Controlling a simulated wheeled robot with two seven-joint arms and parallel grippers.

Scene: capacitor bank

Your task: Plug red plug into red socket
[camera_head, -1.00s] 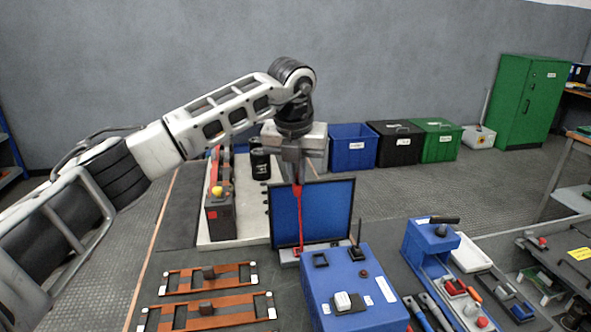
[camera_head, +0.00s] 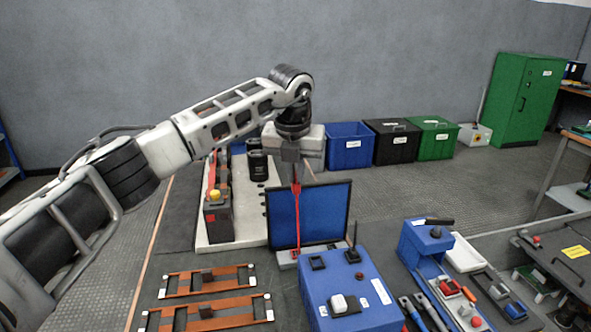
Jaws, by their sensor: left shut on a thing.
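My left gripper (camera_head: 296,172) points down in front of the blue-screened monitor and is shut on a slim red piece, seemingly the red plug (camera_head: 296,188). A thin red lead (camera_head: 298,225) hangs straight down from it across the screen to near the monitor's foot. The jaws hide much of the plug. I cannot make out a red socket for certain; a small red round part (camera_head: 359,276) sits on top of the blue box (camera_head: 325,292), and a red patch (camera_head: 211,218) shows on the dark unit at left. My right gripper is out of view.
The monitor (camera_head: 333,212) stands close behind the lead. A dark unit with a yellow knob (camera_head: 215,195) stands on a pale base at left. Orange frames (camera_head: 207,281) lie in front. A blue holder (camera_head: 425,240) and tools are at right. Bins (camera_head: 349,145) stand behind.

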